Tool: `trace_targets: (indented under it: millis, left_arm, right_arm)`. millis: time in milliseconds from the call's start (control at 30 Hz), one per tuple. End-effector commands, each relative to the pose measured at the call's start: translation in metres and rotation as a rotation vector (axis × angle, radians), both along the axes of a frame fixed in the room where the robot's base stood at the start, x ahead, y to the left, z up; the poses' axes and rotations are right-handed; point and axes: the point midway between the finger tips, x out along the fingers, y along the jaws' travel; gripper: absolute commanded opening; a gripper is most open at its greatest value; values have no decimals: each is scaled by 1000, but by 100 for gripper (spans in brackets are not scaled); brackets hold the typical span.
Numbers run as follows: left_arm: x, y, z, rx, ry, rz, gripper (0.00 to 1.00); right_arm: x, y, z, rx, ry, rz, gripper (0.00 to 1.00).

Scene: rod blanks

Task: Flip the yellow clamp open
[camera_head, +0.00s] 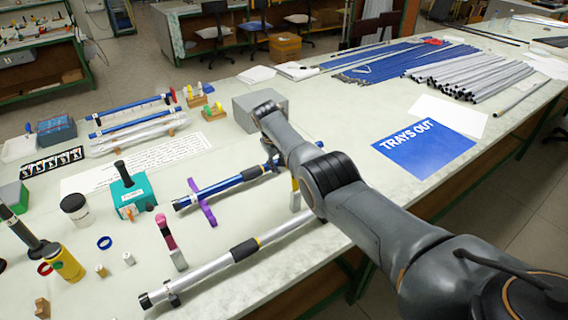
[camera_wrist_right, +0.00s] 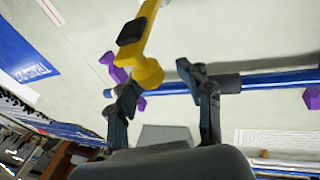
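The yellow clamp (camera_wrist_right: 133,48) stands large in the right wrist view, with a black pad on its arm and a rounded lower end. In the head view only a thin yellow part (camera_head: 295,184) shows beside my right arm. The blue rod (camera_wrist_right: 255,83) runs beyond the clamp; in the head view the rod (camera_head: 222,186) rests on a purple holder (camera_head: 202,204). My right gripper (camera_wrist_right: 165,105) has its fingers apart; the left-hand finger is close to the clamp's rounded end, and contact is unclear. My left gripper is not in view.
A silver rod (camera_head: 215,265) with black fittings lies nearer, beside a pink-topped clamp (camera_head: 165,231). A grey box (camera_head: 258,106) stands behind my arm. A teal block (camera_head: 131,195) stands left. A blue TRAYS OUT mat (camera_head: 445,160) lies right, with pipes (camera_head: 470,72) behind it.

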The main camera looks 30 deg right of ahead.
Motion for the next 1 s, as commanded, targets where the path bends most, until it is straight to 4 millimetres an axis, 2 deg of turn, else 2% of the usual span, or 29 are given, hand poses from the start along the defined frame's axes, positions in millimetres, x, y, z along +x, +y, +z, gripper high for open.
trace_targets:
  millis: [233,467,800,1000]
  left_arm:
    - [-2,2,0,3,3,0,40]
    - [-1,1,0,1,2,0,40]
    - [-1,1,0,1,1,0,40]
    - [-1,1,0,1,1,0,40]
  right_arm:
    - [-2,0,2,-2,5,-2,48]
    - [-4,6,20,-2,2,-1,48]
    - [-12,29,87,-2,-2,1,48]
    - [-15,37,109,-2,-1,1,48]
